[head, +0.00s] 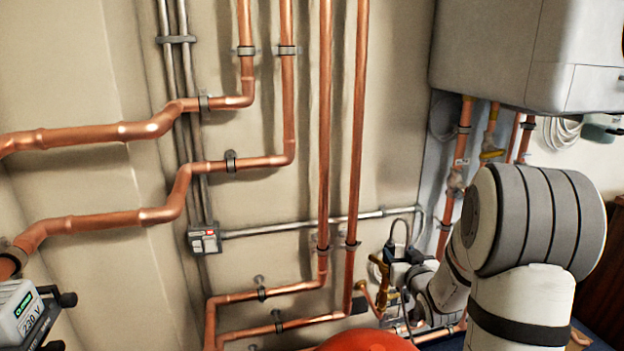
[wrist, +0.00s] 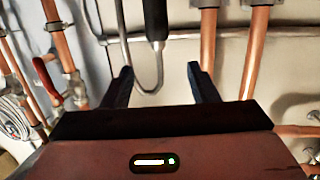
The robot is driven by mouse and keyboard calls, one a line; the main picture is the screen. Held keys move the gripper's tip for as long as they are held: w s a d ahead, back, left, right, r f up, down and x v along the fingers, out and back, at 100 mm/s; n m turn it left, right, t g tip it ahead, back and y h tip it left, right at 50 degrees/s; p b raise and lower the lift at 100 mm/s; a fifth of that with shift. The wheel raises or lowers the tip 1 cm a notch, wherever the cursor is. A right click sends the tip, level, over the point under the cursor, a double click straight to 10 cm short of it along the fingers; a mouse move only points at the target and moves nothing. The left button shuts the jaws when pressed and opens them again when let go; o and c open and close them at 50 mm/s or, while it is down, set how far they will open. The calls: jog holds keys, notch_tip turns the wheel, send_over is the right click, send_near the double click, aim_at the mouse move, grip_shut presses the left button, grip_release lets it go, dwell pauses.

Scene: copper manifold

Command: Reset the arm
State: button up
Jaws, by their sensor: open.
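My gripper shows in the wrist view (wrist: 160,82) with its two dark fingers apart and nothing between them. Behind the gap is the wall with a thin grey conduit (wrist: 148,72). In the head view my white and grey arm reaches in from the lower right, toward the lower part of the pipework. The gripper's fingers cannot be made out there. I cannot tell whether the fingers touch anything.
Copper pipes (head: 325,130) run up and across the beige wall. A grey box (head: 204,240) sits on the conduit. A large grey-white unit (head: 530,50) hangs at upper right. A red rounded object (head: 366,341) is at the bottom. A red-handled valve (wrist: 46,80) stands left of my gripper.

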jog(key=s+a+r+g+h+p, duration=0.1)
jog(key=s+a+r+g+p, duration=0.15)
jog(key=s+r+p, duration=0.35)
jog(key=s+a+r+g+h+p, duration=0.1)
jog(key=s+a+r+g+p, duration=0.1)
jog(key=s+r+g+p, duration=0.45)
jog(key=s+a+r+g+p, duration=0.1)
jog(key=s+a+r+p, duration=0.1)
jog(key=s, duration=0.4)
jog(key=s+a+r+g+y+p, duration=0.1)
jog(key=s+a+r+g+p, duration=0.1)
jog(key=s+r, duration=0.4)
jog(key=s+a+r+g+p, duration=0.1)
jog(key=s+a+r+p, duration=0.2)
jog(key=s, duration=0.4)
jog(key=shift+s+a+r+g+y+p, duration=0.3)
jog(key=shift+r+y+p, duration=0.1)
jog(key=shift+r+p, duration=0.35)
